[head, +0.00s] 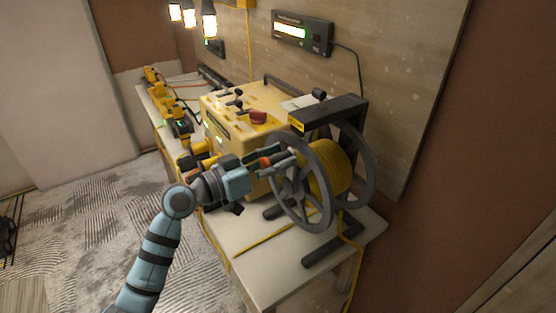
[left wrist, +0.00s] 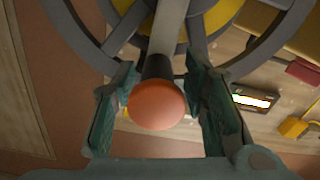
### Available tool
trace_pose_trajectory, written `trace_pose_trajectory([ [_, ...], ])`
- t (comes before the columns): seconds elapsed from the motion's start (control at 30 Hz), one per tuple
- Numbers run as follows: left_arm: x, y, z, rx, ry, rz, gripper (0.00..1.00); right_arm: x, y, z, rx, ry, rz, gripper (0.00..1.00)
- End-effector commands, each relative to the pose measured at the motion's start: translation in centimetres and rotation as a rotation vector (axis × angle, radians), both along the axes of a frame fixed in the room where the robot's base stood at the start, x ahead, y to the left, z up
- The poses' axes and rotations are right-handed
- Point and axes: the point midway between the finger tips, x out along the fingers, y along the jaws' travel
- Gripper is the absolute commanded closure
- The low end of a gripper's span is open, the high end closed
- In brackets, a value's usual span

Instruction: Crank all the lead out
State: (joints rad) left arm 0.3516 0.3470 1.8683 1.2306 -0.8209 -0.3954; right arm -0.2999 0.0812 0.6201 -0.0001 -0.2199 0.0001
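The yellow lead (head: 330,172) is wound in a thick coil on a reel with dark grey spoked wheels (head: 368,160), standing on the near end of the bench. The reel's crank handle has an orange knob (head: 265,163) on a dark shaft. In the left wrist view the knob (left wrist: 156,105) sits between the two fingers of my left gripper (left wrist: 162,100). The fingers look open, with gaps beside the shaft; any light touch on the knob is unclear. In the head view the left gripper (head: 272,161) reaches the reel's near wheel from the left. My right gripper is out of view.
A yellow machine box (head: 232,112) with a red knob stands behind the reel on the pale bench (head: 270,262). A strand of lead runs over the bench. Yellow tools (head: 170,108) stand farther back. A lit display (head: 300,32) hangs on the board. Lamps hang above.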

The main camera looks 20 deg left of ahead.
Motion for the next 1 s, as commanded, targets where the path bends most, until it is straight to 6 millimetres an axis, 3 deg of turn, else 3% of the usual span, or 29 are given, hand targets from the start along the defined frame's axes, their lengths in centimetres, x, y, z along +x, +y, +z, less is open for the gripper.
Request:
trace_pose_trajectory([
  [0.37, -0.8, 0.7, -0.1, 0.003, -0.001, 0.002, 0.57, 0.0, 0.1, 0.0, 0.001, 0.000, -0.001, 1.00],
  [0.7, -7.6, 6.2, -0.3, 0.007, 0.005, -0.006, 0.57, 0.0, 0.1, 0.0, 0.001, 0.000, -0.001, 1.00],
  [1.0, -9.2, 7.7, 0.0, 0.001, 0.001, 0.000, 0.57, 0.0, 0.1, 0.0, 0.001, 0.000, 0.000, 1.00],
])
